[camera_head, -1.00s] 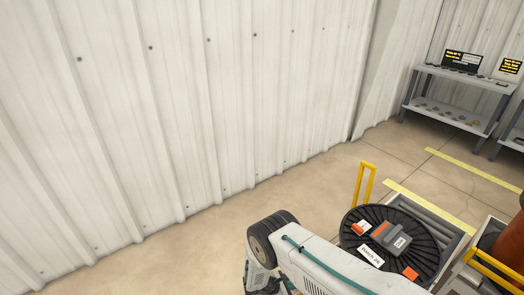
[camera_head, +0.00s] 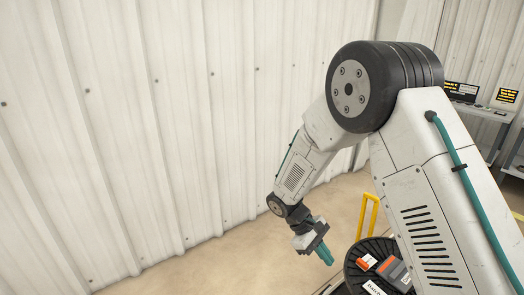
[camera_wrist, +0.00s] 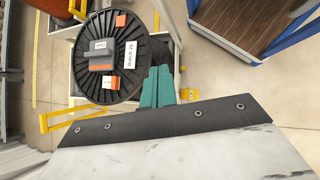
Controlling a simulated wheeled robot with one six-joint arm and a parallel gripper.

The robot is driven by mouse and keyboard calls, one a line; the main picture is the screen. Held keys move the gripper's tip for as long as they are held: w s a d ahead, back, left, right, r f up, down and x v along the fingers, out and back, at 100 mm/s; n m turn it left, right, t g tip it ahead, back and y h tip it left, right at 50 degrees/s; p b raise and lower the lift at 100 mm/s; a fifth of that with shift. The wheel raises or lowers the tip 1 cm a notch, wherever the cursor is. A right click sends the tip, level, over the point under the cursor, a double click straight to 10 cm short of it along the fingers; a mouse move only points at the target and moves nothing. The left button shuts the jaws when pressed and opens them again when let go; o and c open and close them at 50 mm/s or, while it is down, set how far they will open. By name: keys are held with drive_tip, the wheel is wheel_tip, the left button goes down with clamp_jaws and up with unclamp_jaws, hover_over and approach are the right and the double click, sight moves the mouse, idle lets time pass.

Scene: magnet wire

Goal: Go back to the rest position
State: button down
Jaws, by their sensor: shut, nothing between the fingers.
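My gripper (camera_head: 324,253) hangs at the end of my folded arm in the head view, left of the black spool and above the floor. Its teal fingers are together with nothing between them; they also show in the wrist view (camera_wrist: 158,82). The black spool (camera_wrist: 95,30) carries a grey and orange device, orange blocks and a white label reading "Batch 26". In the head view the spool (camera_head: 357,262) is partly hidden behind my arm.
A yellow handle (camera_head: 367,214) stands behind the spool. A white corrugated wall (camera_head: 130,130) fills the left. A workbench with screens (camera_head: 485,108) is at the back right. In the wrist view, a brown-topped, blue-framed structure (camera_wrist: 235,25) stands at upper right.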

drive_tip(key=s+d+r+m+t+y, duration=0.2)
drive_tip(key=s+r+m, duration=0.1)
drive_tip(key=s+r, duration=0.5)
drive_tip(key=s+d+r+m+t+y, duration=0.1)
drive_tip(key=s+d+r+m+y, duration=0.1)
drive_tip(key=s+r, duration=0.7)
drive_tip(key=s+d+r+m+t+y, duration=0.2)
drive_tip(key=s+d+r+m+y, duration=0.1)
drive_tip(key=s+r, duration=0.6)
wheel_tip(320, 180, up, 3)
drive_tip(key=shift+s+d+f+m+t, duration=0.2)
drive_tip(key=shift+d+m+t, duration=0.15)
drive_tip(key=shift+d, duration=0.35)
